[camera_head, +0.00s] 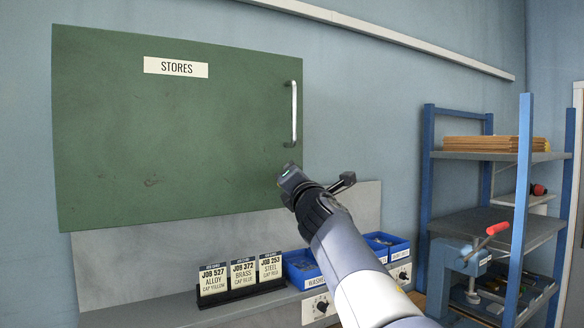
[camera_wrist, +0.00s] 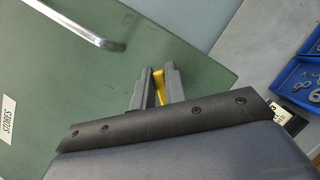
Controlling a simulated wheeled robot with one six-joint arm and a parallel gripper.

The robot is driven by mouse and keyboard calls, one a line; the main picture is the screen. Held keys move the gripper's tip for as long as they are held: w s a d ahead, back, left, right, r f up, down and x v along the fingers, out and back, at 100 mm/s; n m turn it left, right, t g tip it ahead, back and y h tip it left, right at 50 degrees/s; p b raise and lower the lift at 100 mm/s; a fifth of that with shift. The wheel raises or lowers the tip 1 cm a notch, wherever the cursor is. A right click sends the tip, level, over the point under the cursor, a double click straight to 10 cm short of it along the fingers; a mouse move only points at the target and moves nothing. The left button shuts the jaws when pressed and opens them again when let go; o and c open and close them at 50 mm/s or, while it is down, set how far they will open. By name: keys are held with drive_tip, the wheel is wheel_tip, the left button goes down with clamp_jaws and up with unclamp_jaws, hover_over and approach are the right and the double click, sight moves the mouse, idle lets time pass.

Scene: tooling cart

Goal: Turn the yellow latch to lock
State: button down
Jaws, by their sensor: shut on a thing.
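The yellow latch (camera_wrist: 158,84) shows in the wrist view between the two fingers of my gripper (camera_wrist: 157,82), near the edge of the green cabinet door. My gripper is shut on it. The fingers hide much of the latch, so I cannot tell its exact angle. In the head view my gripper (camera_head: 287,176) is at the lower right corner of the green STORES door (camera_head: 175,130), below its metal handle (camera_head: 293,113). The latch is hidden there behind my gripper. The door looks closed, lying flat along the wall.
Job cards (camera_head: 241,275) stand on the ledge below the door. Blue bins (camera_head: 303,268) with small parts sit right of them, partly behind my arm. A blue shelf rack (camera_head: 522,200) with a red-handled vise (camera_head: 466,258) stands at the right. The wall between door and rack is clear.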

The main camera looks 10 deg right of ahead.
drive_tip(key=shift+w+d+f+m+g+h+p, duration=0.15)
drive_tip(key=shift+m+g+h+p, duration=0.35)
drive_tip(key=shift+m+p, duration=0.85)
drive_tip(key=shift+s+f+m+g+h+p, duration=0.25)
drive_tip(key=shift+m+g+p, duration=0.4)
drive_tip(key=shift+m, duration=1.35)
drive_tip(key=shift+w+d+f+m+g+h+p, duration=0.15)
drive_tip(key=shift+m+g+h+p, duration=0.3)
drive_tip(key=shift+m+p, duration=0.95)
drive_tip(key=shift+a+m, duration=0.1)
drive_tip(key=shift+m, duration=0.25)
drive_tip(key=c, duration=1.4)
unclamp_jaws()
drive_tip(key=shift+c, duration=0.2)
drive_tip(key=shift+r, duration=0.1)
drive_tip(key=shift+b, duration=0.3)
drive_tip(key=s+b, duration=0.3)
drive_tip(key=s, duration=0.7)
drive_tip(key=shift+s+a, duration=0.35)
drive_tip(key=shift+a, duration=0.1)
